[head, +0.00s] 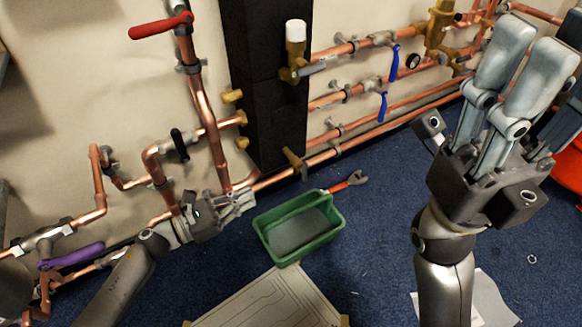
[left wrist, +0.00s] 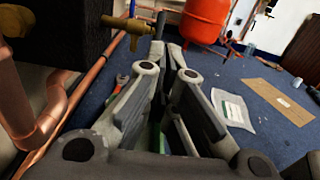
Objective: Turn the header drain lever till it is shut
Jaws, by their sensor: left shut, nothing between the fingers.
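The header is the tall black block (head: 268,80) in the middle of the head view. A brass drain fitting (head: 292,159) sticks out at its foot. In the left wrist view a brass fitting (left wrist: 127,25) shows beside the dark block, with a small upright part on top; its lever's angle is too small to tell. My left gripper (head: 250,198) is low, left of and below the drain fitting and apart from it. Its fingers are shut and empty, also in the left wrist view (left wrist: 172,52). My right gripper (head: 525,50) is raised at the right, clear of the pipes.
Copper pipes (head: 205,105) run beside my left gripper. A red lever (head: 160,26), a purple lever (head: 75,257) and blue levers (head: 394,62) sit on other valves. A green tray (head: 270,247) and a red-handled wrench (head: 345,183) lie on the blue floor.

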